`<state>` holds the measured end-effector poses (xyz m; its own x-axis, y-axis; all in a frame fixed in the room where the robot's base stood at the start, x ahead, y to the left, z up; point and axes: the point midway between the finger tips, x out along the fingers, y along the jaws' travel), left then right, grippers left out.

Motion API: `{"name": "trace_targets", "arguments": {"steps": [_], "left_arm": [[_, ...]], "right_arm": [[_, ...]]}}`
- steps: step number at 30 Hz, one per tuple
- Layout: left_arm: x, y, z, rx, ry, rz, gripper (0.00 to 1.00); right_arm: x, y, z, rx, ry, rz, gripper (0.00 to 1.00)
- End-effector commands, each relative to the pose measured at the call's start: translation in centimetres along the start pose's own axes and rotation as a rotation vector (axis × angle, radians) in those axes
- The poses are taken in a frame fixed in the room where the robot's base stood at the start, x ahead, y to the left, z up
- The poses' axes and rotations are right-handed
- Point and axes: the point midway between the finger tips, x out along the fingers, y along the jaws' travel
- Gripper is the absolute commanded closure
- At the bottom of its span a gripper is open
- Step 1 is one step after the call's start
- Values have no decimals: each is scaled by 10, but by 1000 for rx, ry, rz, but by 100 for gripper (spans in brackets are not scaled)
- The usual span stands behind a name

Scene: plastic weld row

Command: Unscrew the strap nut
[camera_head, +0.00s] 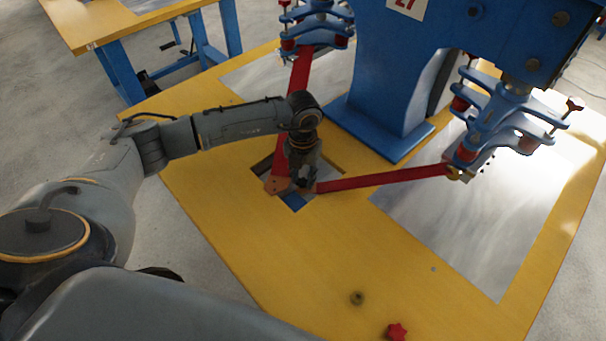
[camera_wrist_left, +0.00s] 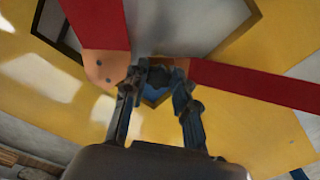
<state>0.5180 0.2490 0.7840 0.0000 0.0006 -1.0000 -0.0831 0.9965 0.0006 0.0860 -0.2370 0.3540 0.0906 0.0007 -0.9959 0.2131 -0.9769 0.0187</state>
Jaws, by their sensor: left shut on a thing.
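My left gripper (camera_head: 304,184) points down over the corner where two red straps meet. It is shut on a small dark thing between its fingertips, at the place of the strap nut; the fingers mostly hide it. In the left wrist view the fingertips (camera_wrist_left: 157,80) sit between the ends of the red straps. One red strap (camera_head: 384,179) runs right to a blue clamp, and the other (camera_head: 299,75) runs up to another blue clamp. My right gripper is not in view.
A brass nut-like piece (camera_head: 357,298) and a red star knob (camera_head: 397,331) lie on the yellow table (camera_head: 240,240) near its front. The blue machine column (camera_head: 385,80) and blue clamps (camera_head: 490,120) stand behind. The table's front left is clear.

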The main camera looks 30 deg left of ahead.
Motion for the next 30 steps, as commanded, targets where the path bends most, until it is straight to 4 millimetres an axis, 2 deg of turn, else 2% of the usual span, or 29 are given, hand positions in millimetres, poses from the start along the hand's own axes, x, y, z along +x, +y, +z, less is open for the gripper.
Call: {"name": "trace_targets", "arguments": {"steps": [5,20,22,30], "left_arm": [[-3,-1,-2,-280,4,-3,100],[-5,0,-5,-1092,9,-2,100],[0,0,-4,-1092,6,-3,100],[-9,1,-3,-1088,4,-3,100]], "right_arm": [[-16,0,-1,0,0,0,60],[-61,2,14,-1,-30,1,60],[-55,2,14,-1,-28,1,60],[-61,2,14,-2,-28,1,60]]}}
